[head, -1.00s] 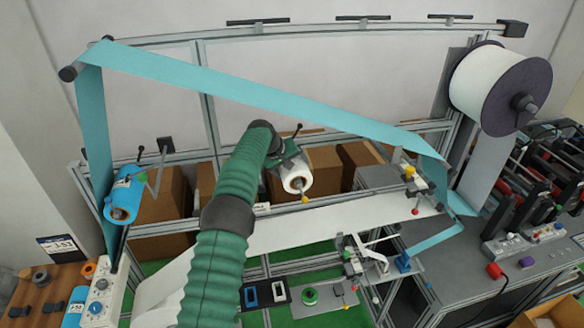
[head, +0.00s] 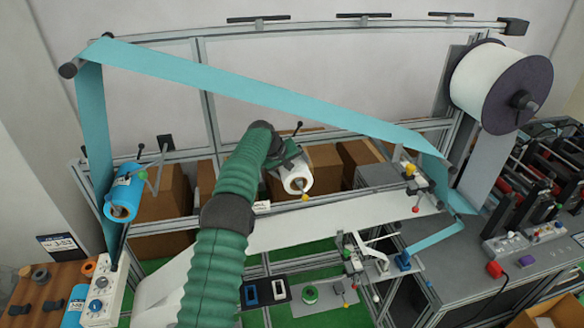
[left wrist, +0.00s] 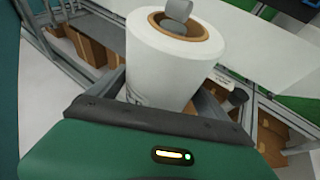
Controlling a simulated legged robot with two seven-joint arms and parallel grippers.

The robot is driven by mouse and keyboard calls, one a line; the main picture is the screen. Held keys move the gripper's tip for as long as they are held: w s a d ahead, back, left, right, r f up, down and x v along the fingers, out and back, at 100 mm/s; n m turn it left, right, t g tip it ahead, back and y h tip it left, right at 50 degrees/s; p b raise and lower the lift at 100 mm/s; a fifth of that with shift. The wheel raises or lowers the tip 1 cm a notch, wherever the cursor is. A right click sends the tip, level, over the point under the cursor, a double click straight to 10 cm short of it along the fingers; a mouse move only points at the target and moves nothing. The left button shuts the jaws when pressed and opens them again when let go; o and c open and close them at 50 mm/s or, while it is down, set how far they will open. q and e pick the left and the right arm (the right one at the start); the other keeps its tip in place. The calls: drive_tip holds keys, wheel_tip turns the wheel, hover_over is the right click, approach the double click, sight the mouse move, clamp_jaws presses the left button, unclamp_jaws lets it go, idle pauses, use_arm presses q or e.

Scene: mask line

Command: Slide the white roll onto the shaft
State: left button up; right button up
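The white roll (head: 298,178) has a brown core and sits at the middle of the machine frame, its end facing me. It also fills the upper middle of the left wrist view (left wrist: 165,70). A grey shaft end (left wrist: 179,10) shows at the core opening. In the head view a rod with a yellow tip (head: 305,197) shows at the roll's front. My left gripper (head: 287,157), on the green arm, is close against the roll's back upper side. My right gripper is out of view.
A teal web (head: 250,97) runs slanting above the roll, and a white web (head: 340,226) passes below it. A blue roll (head: 122,196) hangs at left. A large white spool (head: 490,85) hangs at upper right. Cardboard boxes (head: 160,200) stand behind the frame.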

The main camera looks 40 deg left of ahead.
use_arm(q)
drive_tip(key=shift+o, duration=0.9)
drive_tip(key=shift+s, duration=0.1)
